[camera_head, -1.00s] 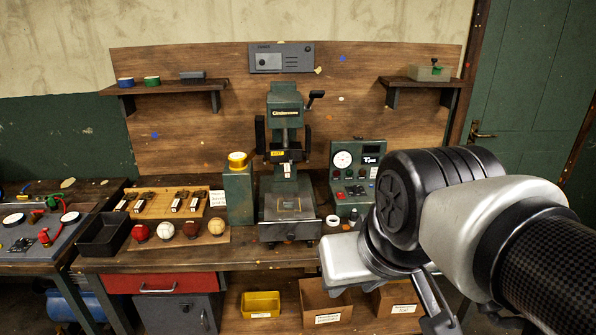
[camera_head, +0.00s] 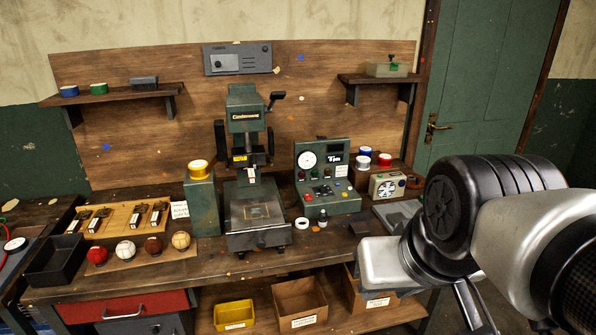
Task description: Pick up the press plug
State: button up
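The press (camera_head: 245,150) is a dark green machine standing on the wooden workbench. I cannot make out the press plug for certain. A small dark object (camera_head: 358,228) lies on the bench right of the press, too small to identify. A beige box with a round black-and-white face (camera_head: 387,186) stands on the bench's right part. My arm fills the lower right, in front of the bench's right end. Thin dark bars of my gripper (camera_head: 474,306) show at the bottom edge. Its fingertips are not clear, so I cannot tell whether it is open.
A control box (camera_head: 326,180) stands right of the press. A green post with a yellow top (camera_head: 201,203) stands left of it. Several balls (camera_head: 125,249) sit in a row, with a black tray (camera_head: 57,260) beside them. Bins (camera_head: 234,315) stand on the lower shelf. A green door (camera_head: 487,85) is behind.

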aim_at(322, 221)
jog(key=i+l+u, duration=0.1)
jog(key=i, duration=0.35)
jog(key=i+l+u, duration=0.15)
jog(key=i+l, duration=0.15)
jog(key=i, duration=0.15)
jog(key=i+l+u, duration=0.1)
jog(key=i+l, duration=0.2)
jog(key=i, duration=0.15)
